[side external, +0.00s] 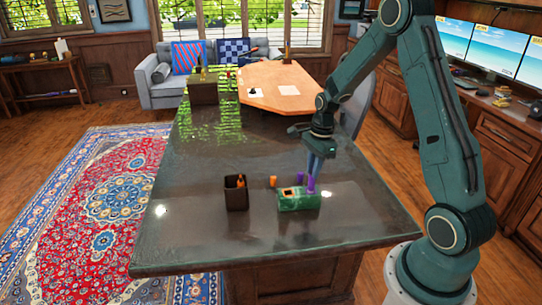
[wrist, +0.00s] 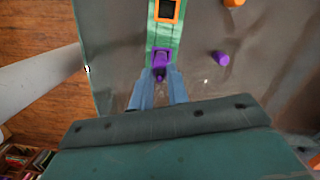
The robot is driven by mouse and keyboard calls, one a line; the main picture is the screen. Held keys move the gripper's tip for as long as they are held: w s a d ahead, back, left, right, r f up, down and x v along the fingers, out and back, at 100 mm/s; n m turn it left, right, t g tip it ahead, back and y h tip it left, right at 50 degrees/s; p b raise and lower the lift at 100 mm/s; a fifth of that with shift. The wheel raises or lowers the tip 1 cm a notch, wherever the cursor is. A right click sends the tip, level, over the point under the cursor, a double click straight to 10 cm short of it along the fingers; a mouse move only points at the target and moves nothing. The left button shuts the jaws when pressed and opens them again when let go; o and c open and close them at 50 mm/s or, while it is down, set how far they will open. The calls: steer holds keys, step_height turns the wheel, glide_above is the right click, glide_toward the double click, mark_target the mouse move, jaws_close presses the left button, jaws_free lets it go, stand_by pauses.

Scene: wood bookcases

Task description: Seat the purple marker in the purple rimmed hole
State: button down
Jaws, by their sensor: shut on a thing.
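The green block (side external: 297,203) lies on the dark desk, and it also shows in the wrist view (wrist: 151,45). It has an orange-rimmed hole (wrist: 167,10) and a purple-rimmed hole (wrist: 162,55). My gripper (side external: 313,167) points down over the block's right end, shut on the purple marker (side external: 311,184). In the wrist view the marker (wrist: 159,73) shows between the fingertips (wrist: 159,77), right at the purple rim. Its lower end meets the block in the side view; the fingers hide its upper part. I cannot tell how deep it sits in the hole.
A loose purple cap (wrist: 221,58) stands beside the block, with an orange cap (side external: 273,181) near it. A dark pen cup (side external: 236,194) holding orange items stands left of the block. The desk's front and right areas are clear.

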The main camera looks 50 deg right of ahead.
steer(key=shift+f, duration=0.6)
steer(key=c, duration=1.4)
jaws_free()
steer(key=shift+o, duration=0.2)
steer(key=shift+r, duration=0.15)
step_height(320, 180, up, 12)
steer(key=d, duration=0.1)
steer(key=shift+s+d, duration=0.15)
steer(key=shift+s, duration=0.2)
steer(key=shift+r, duration=0.1)
